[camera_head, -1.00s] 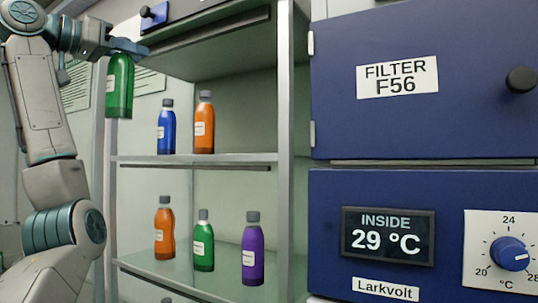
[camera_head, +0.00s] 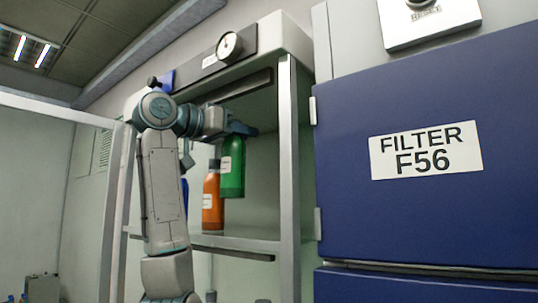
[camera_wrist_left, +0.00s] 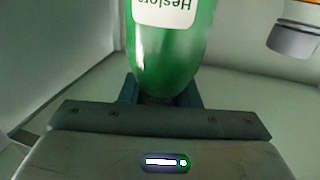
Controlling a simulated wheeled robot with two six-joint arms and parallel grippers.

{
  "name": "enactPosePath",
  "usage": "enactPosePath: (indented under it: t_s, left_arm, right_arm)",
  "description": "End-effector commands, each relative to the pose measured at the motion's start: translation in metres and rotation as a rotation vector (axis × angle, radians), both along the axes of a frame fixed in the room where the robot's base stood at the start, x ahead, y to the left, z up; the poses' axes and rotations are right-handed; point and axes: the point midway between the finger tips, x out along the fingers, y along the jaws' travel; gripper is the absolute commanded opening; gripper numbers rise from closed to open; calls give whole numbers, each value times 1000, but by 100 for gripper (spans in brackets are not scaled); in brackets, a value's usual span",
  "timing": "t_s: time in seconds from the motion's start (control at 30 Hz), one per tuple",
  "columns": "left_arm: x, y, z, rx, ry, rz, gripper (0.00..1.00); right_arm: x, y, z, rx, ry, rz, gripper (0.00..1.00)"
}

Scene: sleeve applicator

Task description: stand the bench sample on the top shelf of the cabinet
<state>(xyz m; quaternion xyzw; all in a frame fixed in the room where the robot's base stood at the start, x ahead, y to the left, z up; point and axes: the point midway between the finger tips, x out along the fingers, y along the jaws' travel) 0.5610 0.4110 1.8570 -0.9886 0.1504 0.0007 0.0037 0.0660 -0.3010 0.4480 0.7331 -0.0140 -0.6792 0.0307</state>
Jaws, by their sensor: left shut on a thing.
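The green bottle (camera_head: 232,167) with a pale label is the sample in my left gripper (camera_head: 241,130). The gripper is shut on its top end, and the bottle hangs upright inside the cabinet's upper bay. Its base is visibly above the top shelf (camera_head: 262,243), to the right of an orange bottle (camera_head: 212,205). In the left wrist view the green bottle (camera_wrist_left: 170,45) shows between the fingers of the left gripper (camera_wrist_left: 163,98); its cap is hidden. My right gripper is not in view.
The orange bottle stands on the shelf and also shows in the left wrist view (camera_wrist_left: 297,30). A blue bottle (camera_head: 185,193) is mostly hidden behind my left arm. The cabinet's front post (camera_head: 288,165) stands right of the green bottle. A blue filter door (camera_head: 400,215) is farther right.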

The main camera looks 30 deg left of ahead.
Motion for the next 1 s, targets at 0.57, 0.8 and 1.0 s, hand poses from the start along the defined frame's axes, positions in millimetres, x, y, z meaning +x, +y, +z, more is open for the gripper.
enactPosePath:
  t_s: [0.57,0.8,1.0]
  left_arm:
    - [33,-47,-31,0,-2,2,0]
    - [33,-46,-48,1,1,3,0]
    - [35,-49,-64,1,0,1,0]
  right_arm:
    - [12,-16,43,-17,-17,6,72]
    - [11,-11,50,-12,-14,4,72]
    - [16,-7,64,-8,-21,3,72]
